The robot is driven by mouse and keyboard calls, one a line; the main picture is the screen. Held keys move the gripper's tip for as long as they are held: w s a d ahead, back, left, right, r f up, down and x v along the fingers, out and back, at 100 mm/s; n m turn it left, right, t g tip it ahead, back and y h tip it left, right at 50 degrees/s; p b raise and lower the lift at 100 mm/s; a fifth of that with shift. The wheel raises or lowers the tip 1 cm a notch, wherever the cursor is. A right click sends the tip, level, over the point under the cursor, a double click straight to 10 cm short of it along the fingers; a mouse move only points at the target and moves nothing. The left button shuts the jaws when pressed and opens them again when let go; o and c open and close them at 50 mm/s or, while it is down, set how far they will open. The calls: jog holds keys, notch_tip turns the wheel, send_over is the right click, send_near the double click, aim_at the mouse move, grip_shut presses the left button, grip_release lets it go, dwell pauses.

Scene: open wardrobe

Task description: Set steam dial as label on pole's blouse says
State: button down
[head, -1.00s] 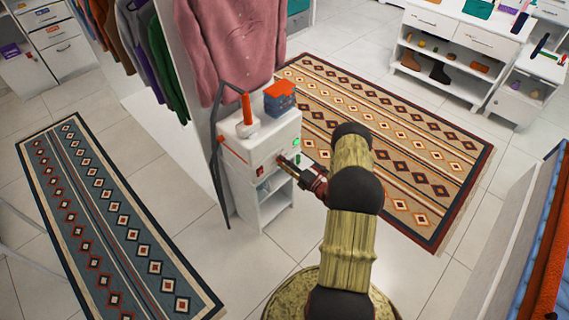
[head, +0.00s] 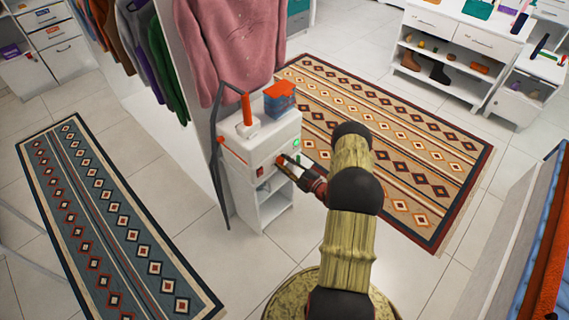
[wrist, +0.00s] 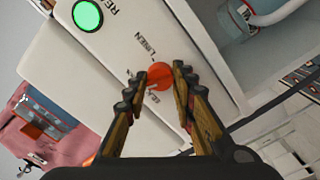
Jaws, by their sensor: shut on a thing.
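The white steamer unit (head: 250,150) stands beside the pole, with the pink blouse (head: 232,45) hanging above it. The orange-red round dial (wrist: 160,76) is on its white front panel. My gripper (wrist: 159,75) has its fingers on either side of the dial and is shut on it; in the head view my gripper (head: 283,162) is at the unit's front. The word LINEN is printed by the dial; other print is partly hidden by a finger. A round green light (wrist: 88,15) glows on the same panel. I cannot read any label on the blouse.
An orange-handled piece (head: 246,110) and a blue box with an orange top (head: 280,98) stand on the unit. A dark curved hose or bar (head: 218,165) runs along its left side. A patterned rug (head: 420,140) lies to the right, another (head: 105,215) to the left.

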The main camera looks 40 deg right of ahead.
jog(key=shift+m, duration=1.1)
jog(key=shift+f, duration=0.1)
jog(key=c, duration=1.5)
grip_release()
jog(key=s, duration=0.8)
jog(key=s+d, duration=0.1)
jog(key=s, duration=0.3)
